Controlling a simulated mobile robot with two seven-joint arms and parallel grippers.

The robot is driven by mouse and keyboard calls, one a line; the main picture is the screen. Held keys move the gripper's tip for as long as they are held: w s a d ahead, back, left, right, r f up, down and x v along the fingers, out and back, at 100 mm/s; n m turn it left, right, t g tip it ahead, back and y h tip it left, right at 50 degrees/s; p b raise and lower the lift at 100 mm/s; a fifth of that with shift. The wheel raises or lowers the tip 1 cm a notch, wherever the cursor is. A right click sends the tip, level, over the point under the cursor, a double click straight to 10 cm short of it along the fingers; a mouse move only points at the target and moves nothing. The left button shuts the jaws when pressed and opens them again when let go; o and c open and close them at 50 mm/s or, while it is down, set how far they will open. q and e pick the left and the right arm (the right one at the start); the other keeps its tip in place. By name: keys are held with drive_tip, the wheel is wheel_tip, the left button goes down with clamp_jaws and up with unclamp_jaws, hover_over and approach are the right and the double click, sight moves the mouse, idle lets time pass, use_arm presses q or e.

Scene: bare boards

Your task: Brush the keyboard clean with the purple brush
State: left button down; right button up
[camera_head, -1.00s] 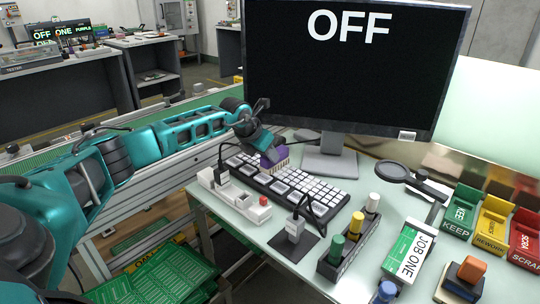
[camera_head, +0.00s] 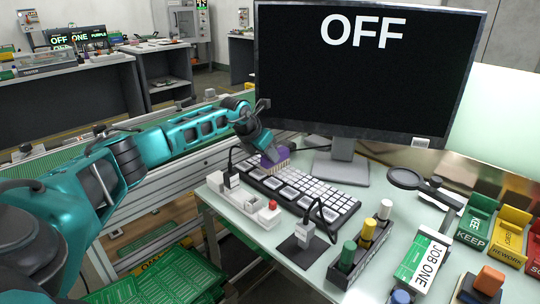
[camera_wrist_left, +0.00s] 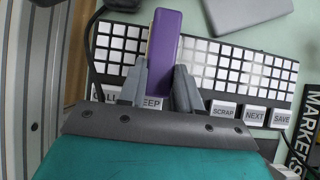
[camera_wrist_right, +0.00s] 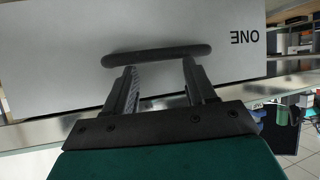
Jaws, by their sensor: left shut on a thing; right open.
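The purple brush (camera_head: 275,158) is held by my left gripper (camera_head: 265,147) at the back edge of the keyboard (camera_head: 318,193), towards its left end. In the left wrist view, the brush (camera_wrist_left: 164,45) stands between the two fingers of my left gripper (camera_wrist_left: 161,70), which are shut on it. It covers some keys of the keyboard (camera_wrist_left: 255,75). The bristles' contact with the keys is hard to tell. My right gripper (camera_wrist_right: 159,70) is open, with a dark bar handle (camera_wrist_right: 157,55) in front of it.
A monitor (camera_head: 365,70) reading OFF stands behind the keyboard. A magnifier (camera_head: 405,179) and coloured bins (camera_head: 477,222) are to the right.

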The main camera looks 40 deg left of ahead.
use_arm(q)
drive_tip(key=shift+a+f, duration=0.1)
drive_tip(key=shift+f, duration=0.05)
use_arm(e)
drive_tip(key=shift+f, duration=0.4)
use_arm(q)
drive_tip(key=shift+d+p, duration=0.6)
drive_tip(key=shift+p, duration=0.05)
drive_tip(key=shift+d+f, duration=0.1)
drive_tip(key=shift+d, duration=0.2)
drive_tip(key=shift+d+p, duration=0.45)
drive_tip(key=shift+p, duration=0.15)
drive_tip(key=shift+s+d+p, duration=0.1)
drive_tip(key=shift+d+p, duration=0.2)
drive_tip(key=shift+d, duration=0.15)
drive_tip(key=shift+d+p, duration=0.45)
drive_tip(key=shift+d, duration=0.45)
use_arm(e)
drive_tip(key=shift+w+r+g, duration=0.1)
drive_tip(key=shift+r+g, duration=0.35)
drive_tip(key=shift+g, duration=0.05)
use_arm(q)
drive_tip(key=shift+d+p, duration=0.15)
drive_tip(key=shift+p, duration=0.2)
use_arm(e)
drive_tip(key=shift+r+h, duration=0.1)
drive_tip(key=shift+h, duration=0.2)
